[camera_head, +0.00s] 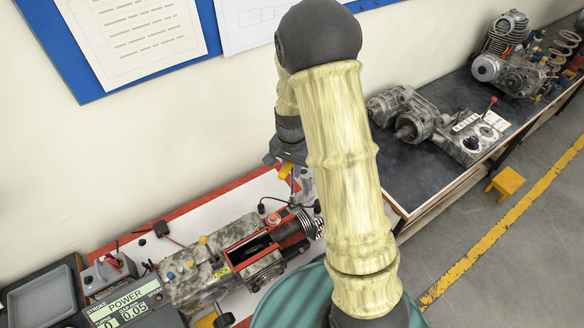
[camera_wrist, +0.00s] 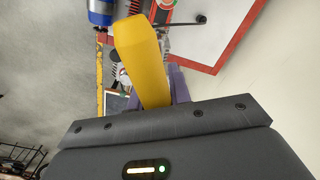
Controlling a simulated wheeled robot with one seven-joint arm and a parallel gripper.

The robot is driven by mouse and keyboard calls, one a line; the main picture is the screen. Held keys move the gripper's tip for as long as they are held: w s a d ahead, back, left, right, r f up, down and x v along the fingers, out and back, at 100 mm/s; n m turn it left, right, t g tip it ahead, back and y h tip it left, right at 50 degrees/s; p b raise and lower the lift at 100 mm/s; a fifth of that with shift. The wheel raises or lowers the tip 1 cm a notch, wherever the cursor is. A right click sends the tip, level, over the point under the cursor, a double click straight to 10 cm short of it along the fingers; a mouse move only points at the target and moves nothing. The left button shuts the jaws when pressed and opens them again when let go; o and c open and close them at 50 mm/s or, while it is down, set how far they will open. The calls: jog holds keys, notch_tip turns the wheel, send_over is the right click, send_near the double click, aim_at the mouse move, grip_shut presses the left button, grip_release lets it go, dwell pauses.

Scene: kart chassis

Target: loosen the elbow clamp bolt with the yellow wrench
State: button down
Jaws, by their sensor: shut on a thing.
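The yellow wrench (camera_wrist: 143,58) stands out from my gripper (camera_wrist: 152,98) in the wrist view, its broad yellow end toward the camera. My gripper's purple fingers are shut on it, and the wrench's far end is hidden. In the head view my gripper (camera_head: 288,163) is above the red-edged bench, partly behind my arm, with a bit of yellow below it. I cannot make out the elbow clamp bolt in either view. My arm covers part of the bench near the finned cylinder (camera_head: 292,232), right of the engine block (camera_head: 205,270).
A display box (camera_head: 128,308) and a grey tray (camera_head: 45,298) stand at the lower left. A dark bench (camera_head: 440,170) with engine parts is at the right. A yellow stool (camera_head: 507,182) is on the floor. A wall with a blue board (camera_head: 85,85) is behind.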

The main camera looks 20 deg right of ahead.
jog(key=shift+r+p, duration=0.7)
jog(key=shift+r, duration=0.55)
notch_tip(320, 180, up, 2)
jog(key=shift+r+p, duration=0.15)
jog(key=shift+p, duration=0.5)
jog(key=shift+r, duration=1.3)
jog(key=shift+d, duration=0.1)
